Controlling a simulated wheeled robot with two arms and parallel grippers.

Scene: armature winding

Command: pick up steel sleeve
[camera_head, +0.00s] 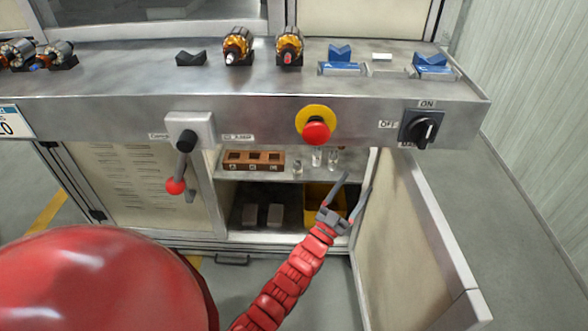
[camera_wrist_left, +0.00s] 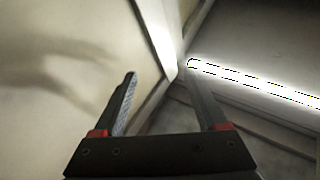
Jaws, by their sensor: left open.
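Several small shiny metallic cylinders (camera_head: 316,158) stand on the upper shelf inside the open cabinet in the head view. They are too small to tell which is the steel sleeve. My left gripper (camera_head: 359,180) is at the cabinet opening, to the right of and nearer than the cylinders, beside the open door. Its two fingers are apart with nothing between them. In the left wrist view the open left gripper (camera_wrist_left: 163,78) shows pale panels and a bright light strip beyond its fingers, and no sleeve. My right gripper is not in view.
A brown slotted block (camera_head: 255,160) sits left of the cylinders. A yellow bin (camera_head: 318,203) and grey blocks (camera_head: 274,214) are on the lower level. The open cabinet door (camera_head: 410,235) stands close on the right. The bench top (camera_head: 130,75) overhangs the shelf.

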